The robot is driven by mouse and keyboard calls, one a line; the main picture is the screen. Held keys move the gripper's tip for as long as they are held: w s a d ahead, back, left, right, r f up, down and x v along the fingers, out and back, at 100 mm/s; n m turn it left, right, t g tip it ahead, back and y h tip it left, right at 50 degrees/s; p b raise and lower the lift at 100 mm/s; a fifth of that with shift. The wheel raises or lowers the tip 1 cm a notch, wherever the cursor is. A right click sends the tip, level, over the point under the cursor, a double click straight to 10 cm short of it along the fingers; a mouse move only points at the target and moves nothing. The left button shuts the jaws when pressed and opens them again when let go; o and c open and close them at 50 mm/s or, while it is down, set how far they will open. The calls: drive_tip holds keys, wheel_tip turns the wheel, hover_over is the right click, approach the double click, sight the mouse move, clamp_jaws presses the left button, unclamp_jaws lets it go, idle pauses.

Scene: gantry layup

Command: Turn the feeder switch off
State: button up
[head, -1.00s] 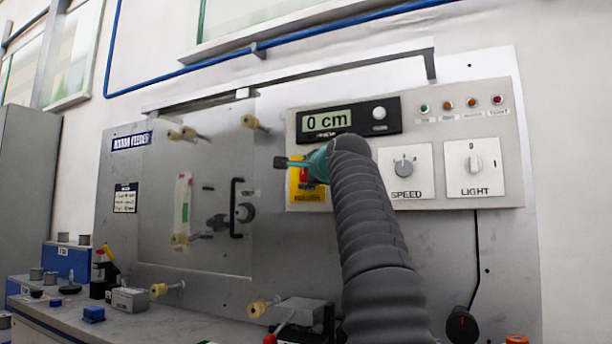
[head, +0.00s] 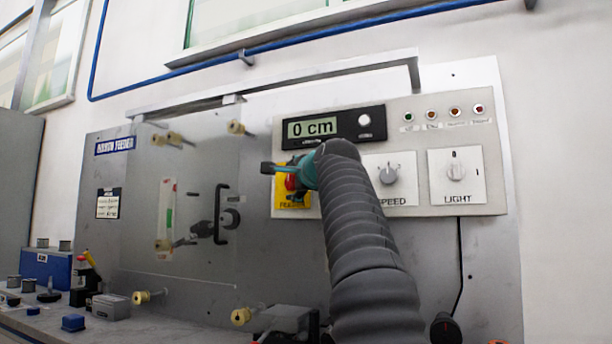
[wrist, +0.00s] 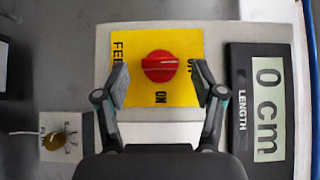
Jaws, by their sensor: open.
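The feeder switch is a round red knob (wrist: 161,66) on a yellow plate (wrist: 130,42). The wrist view shows a pale line running across the knob, nearly level, toward a partly hidden label on the right; "ON" reads below it. My gripper (wrist: 161,82) is open, with one finger on each side of the knob; contact cannot be told. In the head view my gripper (head: 272,168) is at the yellow plate (head: 288,202), covering part of it, and the red knob (head: 291,183) shows just below the fingers.
The length display (head: 312,128) reads 0 cm, just above my gripper. The speed knob (head: 389,174) and light knob (head: 456,172) sit to the right on the same panel. A clear cover with yellowish knobs (head: 237,127) is to the left. A cluttered bench (head: 185,318) lies below.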

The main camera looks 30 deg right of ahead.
drive_tip(key=s+a, duration=0.1)
drive_tip(key=s, duration=0.9)
drive_tip(key=shift+s+a, duration=0.2)
drive_tip(key=shift+s, duration=0.1)
